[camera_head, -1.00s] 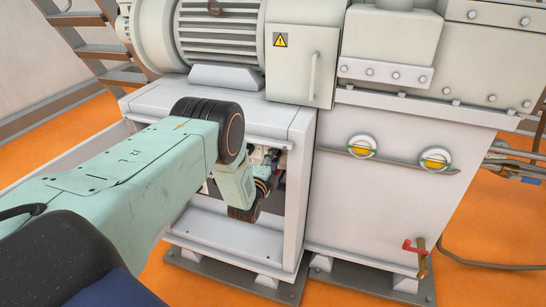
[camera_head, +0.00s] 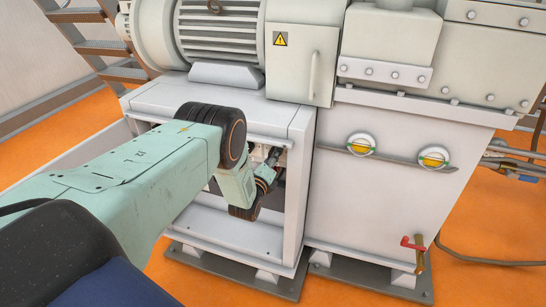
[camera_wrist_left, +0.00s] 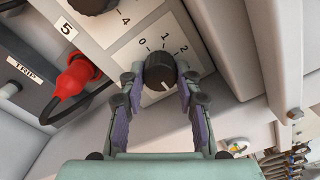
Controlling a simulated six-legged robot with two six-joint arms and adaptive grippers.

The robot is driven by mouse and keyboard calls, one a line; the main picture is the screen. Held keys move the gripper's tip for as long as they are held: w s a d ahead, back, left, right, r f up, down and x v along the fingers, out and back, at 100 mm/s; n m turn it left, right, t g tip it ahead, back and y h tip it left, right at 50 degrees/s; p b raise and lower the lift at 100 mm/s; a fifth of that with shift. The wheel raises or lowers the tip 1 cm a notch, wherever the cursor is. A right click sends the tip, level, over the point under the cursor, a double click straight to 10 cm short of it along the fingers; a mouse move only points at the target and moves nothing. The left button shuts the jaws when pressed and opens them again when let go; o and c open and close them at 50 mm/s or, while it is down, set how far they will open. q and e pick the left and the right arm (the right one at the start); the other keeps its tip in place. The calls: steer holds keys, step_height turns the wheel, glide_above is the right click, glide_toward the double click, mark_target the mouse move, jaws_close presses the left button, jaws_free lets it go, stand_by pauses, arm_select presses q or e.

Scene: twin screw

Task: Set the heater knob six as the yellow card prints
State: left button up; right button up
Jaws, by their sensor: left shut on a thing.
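In the left wrist view a dark round knob (camera_wrist_left: 159,72) sits on a light panel with 0, 1 and 2 printed along its upper side. A white line shows on the knob's lower part; I cannot tell which number it marks. My left gripper (camera_wrist_left: 161,84) is shut on this knob, one finger on each side. The knob's own number label is not visible. In the head view my left gripper (camera_head: 273,157) reaches into the open cabinet, partly hidden by its wrist. No yellow card is visible. My right gripper is out of view.
Another dark knob (camera_wrist_left: 93,4) is beside a "5" label (camera_wrist_left: 67,29). A red plug (camera_wrist_left: 76,77) with a black cable is near a TRIP label (camera_wrist_left: 25,70). The cabinet frame (camera_head: 297,190) closely borders my left wrist.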

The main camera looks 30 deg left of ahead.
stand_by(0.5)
arm_select(q)
steer(key=o, duration=1.2)
steer(key=shift+c, duration=0.2)
steer(key=v, duration=1.2)
steer(key=shift+a, duration=0.1)
